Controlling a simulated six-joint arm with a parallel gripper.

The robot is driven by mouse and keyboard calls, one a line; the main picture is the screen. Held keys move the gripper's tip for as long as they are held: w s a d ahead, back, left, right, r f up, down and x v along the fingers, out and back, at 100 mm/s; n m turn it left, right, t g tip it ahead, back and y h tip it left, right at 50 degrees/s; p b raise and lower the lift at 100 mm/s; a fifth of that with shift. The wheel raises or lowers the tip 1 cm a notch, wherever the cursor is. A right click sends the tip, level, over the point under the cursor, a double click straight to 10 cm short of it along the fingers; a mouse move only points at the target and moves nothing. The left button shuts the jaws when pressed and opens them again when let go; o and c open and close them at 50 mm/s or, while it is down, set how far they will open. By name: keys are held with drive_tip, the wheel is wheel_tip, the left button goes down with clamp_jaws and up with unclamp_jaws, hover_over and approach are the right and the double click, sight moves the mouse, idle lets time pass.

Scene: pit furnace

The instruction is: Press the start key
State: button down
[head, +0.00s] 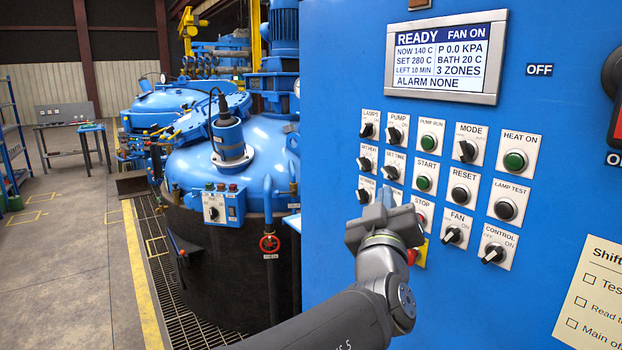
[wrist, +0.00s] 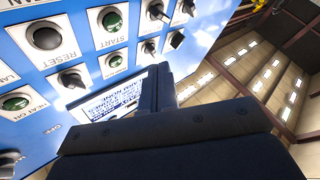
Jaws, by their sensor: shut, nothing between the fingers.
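The start key is a round green button (head: 424,183) on a white plate marked START, in the middle of the blue control panel. It also shows near the top of the wrist view (wrist: 112,20), turned upside down. My gripper (head: 387,196) is shut and empty, in front of the panel, below and left of the start key in the head view. It hides part of the plates behind it. In the wrist view my gripper (wrist: 157,90) covers the lower middle. The start key is uncovered in both views, and no contact with it shows.
A RESET button (head: 460,194) is right of the start key, a red STOP button (head: 420,218) below, and the SET TIME knob (head: 391,173) to the left. The display (head: 441,57) reads READY, FAN ON, ALARM NONE. Blue furnace vessels (head: 235,165) stand left of the panel.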

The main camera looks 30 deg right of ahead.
drive_tip(key=shift+d, duration=3.4)
drive_tip(key=shift+d, duration=0.4)
drive_tip(key=shift+d, duration=0.35)
drive_tip(key=shift+a, duration=0.8)
drive_tip(key=shift+a, duration=0.1)
drive_tip(key=shift+a, duration=2.4)
drive_tip(key=shift+d, duration=0.2)
